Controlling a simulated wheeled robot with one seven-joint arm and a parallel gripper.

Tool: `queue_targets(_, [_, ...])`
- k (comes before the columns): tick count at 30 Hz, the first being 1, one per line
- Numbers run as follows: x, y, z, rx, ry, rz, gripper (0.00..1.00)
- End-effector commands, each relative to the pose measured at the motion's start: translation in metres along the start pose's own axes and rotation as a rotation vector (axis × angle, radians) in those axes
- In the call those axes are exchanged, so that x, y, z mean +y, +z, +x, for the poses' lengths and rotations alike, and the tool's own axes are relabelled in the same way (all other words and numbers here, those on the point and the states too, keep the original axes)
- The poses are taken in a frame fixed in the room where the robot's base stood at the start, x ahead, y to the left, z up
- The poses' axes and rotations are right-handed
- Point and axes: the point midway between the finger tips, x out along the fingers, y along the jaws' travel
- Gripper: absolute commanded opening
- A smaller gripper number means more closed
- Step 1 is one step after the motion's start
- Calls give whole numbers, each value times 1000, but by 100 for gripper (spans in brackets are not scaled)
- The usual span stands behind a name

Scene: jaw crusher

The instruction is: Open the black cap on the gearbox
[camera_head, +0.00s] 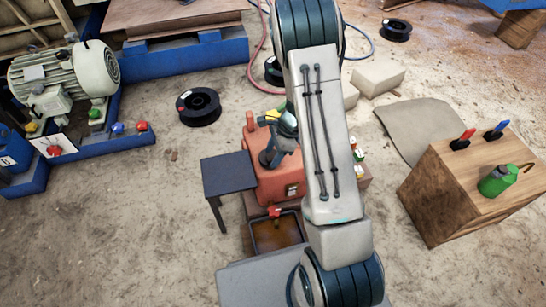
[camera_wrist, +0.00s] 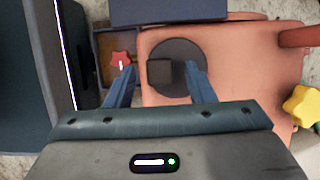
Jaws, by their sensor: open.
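The salmon-red gearbox (camera_head: 285,182) stands at the middle of the head view, and its top fills much of the wrist view (camera_wrist: 245,75). On its top lies the black cap (camera_wrist: 178,48), a round disc with a square raised knob (camera_wrist: 159,73). My gripper (camera_wrist: 161,68) is open over the cap, one blue finger on each side of the knob. Both fingers look apart from the knob; I cannot tell their height above the cap. In the head view my gripper (camera_head: 279,145) hides part of the cap.
A tray of brown liquid (camera_head: 278,233) with a red star-shaped knob (camera_wrist: 121,59) sits beside the gearbox. A yellow knob (camera_wrist: 302,106) is at the right in the wrist view. A dark side table (camera_head: 228,173) stands left. A wooden crate with a green oil can (camera_head: 497,180) stands right.

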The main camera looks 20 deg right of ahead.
Motion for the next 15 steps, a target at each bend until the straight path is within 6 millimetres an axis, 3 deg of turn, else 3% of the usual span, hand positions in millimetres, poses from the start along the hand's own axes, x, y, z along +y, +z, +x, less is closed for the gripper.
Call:
queue_targets(10, [0,0,5,0,0,0,49])
queue_targets(11, [0,0,5,0,0,0,46])
queue_targets(15, [0,0,5,0,0,0,7])
